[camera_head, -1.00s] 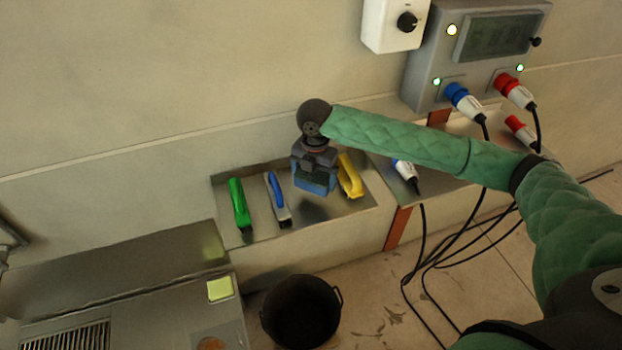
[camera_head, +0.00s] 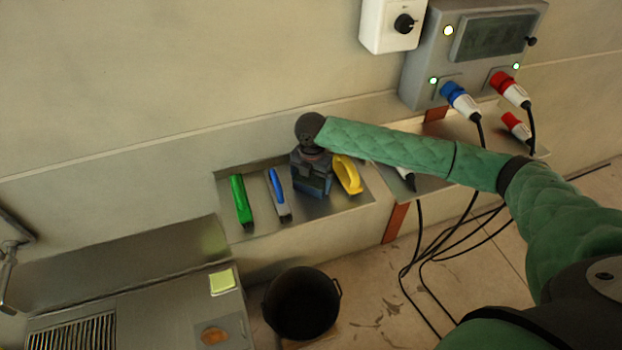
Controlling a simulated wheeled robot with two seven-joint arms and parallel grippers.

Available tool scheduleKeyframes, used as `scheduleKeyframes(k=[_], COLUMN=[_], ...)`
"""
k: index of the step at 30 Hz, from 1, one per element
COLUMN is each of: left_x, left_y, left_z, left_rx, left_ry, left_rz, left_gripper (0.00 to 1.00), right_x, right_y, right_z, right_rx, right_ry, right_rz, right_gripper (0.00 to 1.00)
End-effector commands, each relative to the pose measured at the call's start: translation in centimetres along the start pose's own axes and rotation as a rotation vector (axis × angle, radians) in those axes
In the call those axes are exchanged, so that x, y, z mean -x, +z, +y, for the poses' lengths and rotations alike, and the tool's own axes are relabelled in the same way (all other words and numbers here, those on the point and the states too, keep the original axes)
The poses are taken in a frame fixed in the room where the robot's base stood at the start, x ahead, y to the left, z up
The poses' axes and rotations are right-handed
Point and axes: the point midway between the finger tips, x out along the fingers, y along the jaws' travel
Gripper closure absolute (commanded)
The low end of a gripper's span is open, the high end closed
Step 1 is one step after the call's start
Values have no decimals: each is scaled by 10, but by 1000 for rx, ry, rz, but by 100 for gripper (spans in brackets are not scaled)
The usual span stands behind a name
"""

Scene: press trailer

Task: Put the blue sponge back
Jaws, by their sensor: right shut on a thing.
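The blue sponge (camera_head: 311,186) is in my right gripper (camera_head: 311,174), at the metal shelf tray (camera_head: 255,223) by the wall. The gripper points down and is shut on the sponge, covering its upper part. The sponge sits between the blue-and-grey brush and the yellow-handled tool. I cannot tell whether its underside touches the tray. My left gripper is not clearly seen; only a grey metal part shows at the left edge.
A green brush (camera_head: 240,200), a blue-and-grey brush (camera_head: 278,193) and a yellow-handled tool (camera_head: 347,175) lie on the tray close to the sponge. A black bucket (camera_head: 301,303) stands below. Cables hang from the power box (camera_head: 470,55) at right.

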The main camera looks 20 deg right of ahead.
Motion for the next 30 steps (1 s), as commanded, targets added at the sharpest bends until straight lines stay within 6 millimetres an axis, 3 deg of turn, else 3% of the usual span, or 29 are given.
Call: scheduleKeyframes(k=[3,4,5,17,30], left_x=[0,0,0,-3,46], left_y=[0,0,0,-1,-40], left_z=[0,0,0,0,19], left_rx=[0,0,0,2,19], left_ry=[0,0,0,0,24], left_rz=[0,0,0,-11,-35], left_gripper=[100,100,100,100,100], right_x=[-2,-1,-1,7,75], right_y=[0,0,0,0,1], right_z=[0,0,0,0,0], right_rx=[0,0,0,0,0], right_ry=[0,0,0,1,2], right_rz=[0,0,0,1,-2], right_gripper=[28,4,0,0,0])
